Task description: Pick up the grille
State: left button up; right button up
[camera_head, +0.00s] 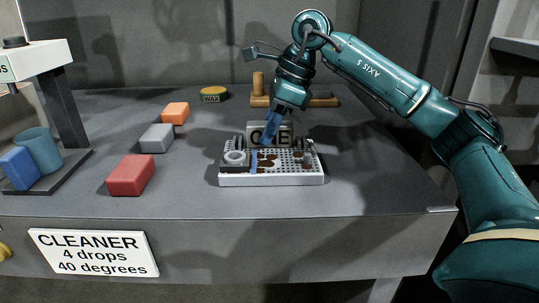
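The grille appears to be the white, perforated plate (290,181) with brown stains, lying flat on the grey table in the middle of the view. A ring-shaped part sits on its left end and small upright parts stand at its ends. My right gripper (270,138) comes down from above and behind, with blue fingers pointing down at the middle of the grille's back edge. The fingers overlap in this view, so I cannot tell their gap or whether they touch the grille. My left gripper is not in view.
A lettered block (285,130) stands just behind the grille, partly hidden by my fingers. Red (131,176), grey (156,138) and orange (175,113) blocks lie to the left. A wax tin (214,93) and a wooden piece (318,99) are at the back. A dispenser stand (62,105) is far left.

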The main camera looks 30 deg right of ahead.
grip_shut()
dwell(0.4)
